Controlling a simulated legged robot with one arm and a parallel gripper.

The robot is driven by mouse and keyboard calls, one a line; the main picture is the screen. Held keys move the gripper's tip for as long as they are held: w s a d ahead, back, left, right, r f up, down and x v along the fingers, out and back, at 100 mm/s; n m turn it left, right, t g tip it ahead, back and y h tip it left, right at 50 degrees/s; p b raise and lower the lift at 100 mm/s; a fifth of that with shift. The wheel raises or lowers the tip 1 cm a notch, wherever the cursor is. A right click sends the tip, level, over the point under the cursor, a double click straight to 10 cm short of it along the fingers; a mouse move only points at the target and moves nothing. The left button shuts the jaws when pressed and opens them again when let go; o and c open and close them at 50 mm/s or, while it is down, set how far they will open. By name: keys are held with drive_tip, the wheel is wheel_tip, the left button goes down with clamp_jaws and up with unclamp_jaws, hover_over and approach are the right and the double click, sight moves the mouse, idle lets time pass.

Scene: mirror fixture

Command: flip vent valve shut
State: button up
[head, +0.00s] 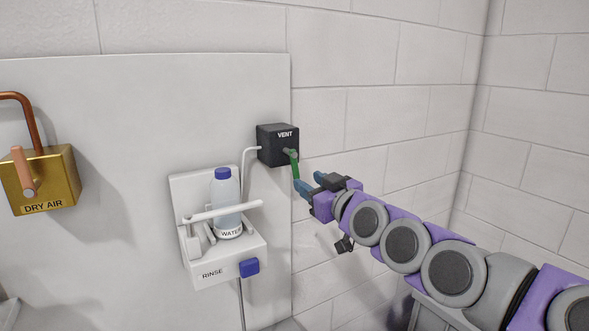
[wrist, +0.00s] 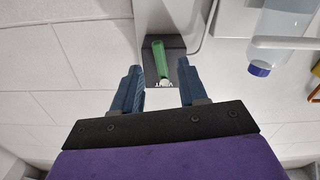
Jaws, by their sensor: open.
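The vent valve is a black box (head: 278,145) marked VENT, fixed at the right edge of the white panel. Its green lever (head: 294,164) hangs downward from a pivot on the box's front in the head view. My gripper (head: 312,187) is just right of and below the lever's lower end. In the wrist view the green lever (wrist: 160,64) shows ahead, between and beyond the two blue fingertips. My gripper (wrist: 158,84) is open there with nothing between its fingers. The head view does not settle whether a finger touches the lever.
A rinse holder (head: 215,262) with a water bottle (head: 226,195) and a white bar stands left of the valve. A thin white tube (head: 244,165) runs to the vent box. A brass dry air valve (head: 48,180) is far left. Bare block wall (head: 400,110) lies right.

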sight(297, 174)
drive_tip(key=p+x, duration=0.1)
drive_tip(key=x, duration=0.4)
drive_tip(key=shift+a, duration=0.1)
drive_tip(key=shift+w+a+r, duration=0.1)
drive_tip(key=shift+w+a, duration=0.1)
drive_tip(key=shift+w, duration=0.5)
drive_tip(key=shift+w+a, duration=0.35)
drive_tip(key=shift+a, duration=0.05)
clamp_jaws()
